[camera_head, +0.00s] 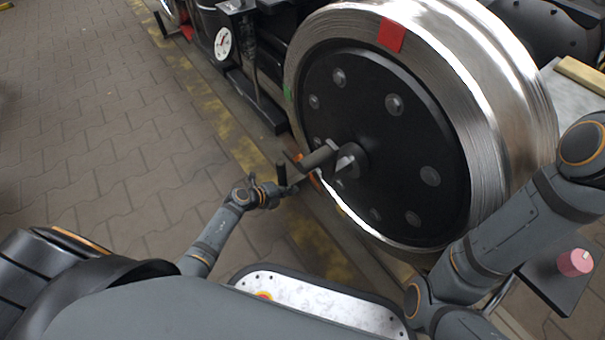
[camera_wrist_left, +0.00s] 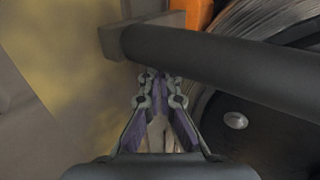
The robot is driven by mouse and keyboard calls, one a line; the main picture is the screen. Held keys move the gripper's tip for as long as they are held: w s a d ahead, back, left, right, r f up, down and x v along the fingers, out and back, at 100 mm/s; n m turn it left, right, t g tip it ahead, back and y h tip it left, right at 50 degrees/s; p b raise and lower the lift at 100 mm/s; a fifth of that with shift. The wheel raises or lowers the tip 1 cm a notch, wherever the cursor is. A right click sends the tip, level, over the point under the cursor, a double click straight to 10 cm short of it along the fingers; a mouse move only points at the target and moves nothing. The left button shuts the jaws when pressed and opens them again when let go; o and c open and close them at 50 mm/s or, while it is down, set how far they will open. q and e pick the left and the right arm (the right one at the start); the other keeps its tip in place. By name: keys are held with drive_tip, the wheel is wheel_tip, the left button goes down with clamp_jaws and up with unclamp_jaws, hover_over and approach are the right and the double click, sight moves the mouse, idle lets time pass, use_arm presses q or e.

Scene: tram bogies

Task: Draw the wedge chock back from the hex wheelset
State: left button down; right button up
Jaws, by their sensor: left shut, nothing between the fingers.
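The wheelset (camera_head: 385,130) is a large steel wheel with a black bolted disc, a red mark and a green mark; part of its disc fills the right of the left wrist view (camera_wrist_left: 230,125). An orange piece at its foot (camera_head: 313,179), probably the wedge chock, is mostly hidden; orange also shows at the top of the wrist view (camera_wrist_left: 205,12). A dark round handle (camera_wrist_left: 230,68) on a grey block (camera_wrist_left: 140,34) crosses above my left gripper (camera_wrist_left: 160,78). The fingers are shut and empty, their tips at or just under the handle; contact is unclear. My right gripper is out of view.
A white-faced gauge (camera_head: 222,42) and dark bogie parts stand left of the wheel. A pink knob (camera_head: 574,262) sits on a dark plate at the right. The paved floor (camera_head: 90,120) at the left is clear.

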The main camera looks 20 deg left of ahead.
sight(280, 184)
use_arm(q)
drive_tip(key=shift+w+a+b, duration=0.3)
drive_tip(key=shift+w+a, duration=0.8)
drive_tip(key=shift+a, duration=0.4)
drive_tip(key=shift+w+a+b, duration=0.35)
drive_tip(key=shift+w+a, duration=0.25)
drive_tip(key=shift+a, duration=0.2)
drive_tip(key=shift+w+a+b, duration=0.3)
drive_tip(key=shift+w+a, duration=0.3)
drive_tip(key=shift+a, duration=0.15)
drive_tip(key=shift+w+a, duration=0.1)
drive_tip(key=shift+s+d+r+p, duration=0.2)
drive_tip(key=shift+s+d+p, duration=0.4)
drive_tip(key=shift+d+p, duration=0.2)
drive_tip(key=shift+s+d+p, duration=0.95)
drive_tip(key=shift+d+p, duration=0.2)
drive_tip(key=shift+d, duration=0.1)
drive_tip(key=shift+s+d+f+p, duration=0.2)
drive_tip(key=shift+s+d+p, duration=0.15)
drive_tip(key=shift+s+d, duration=0.2)
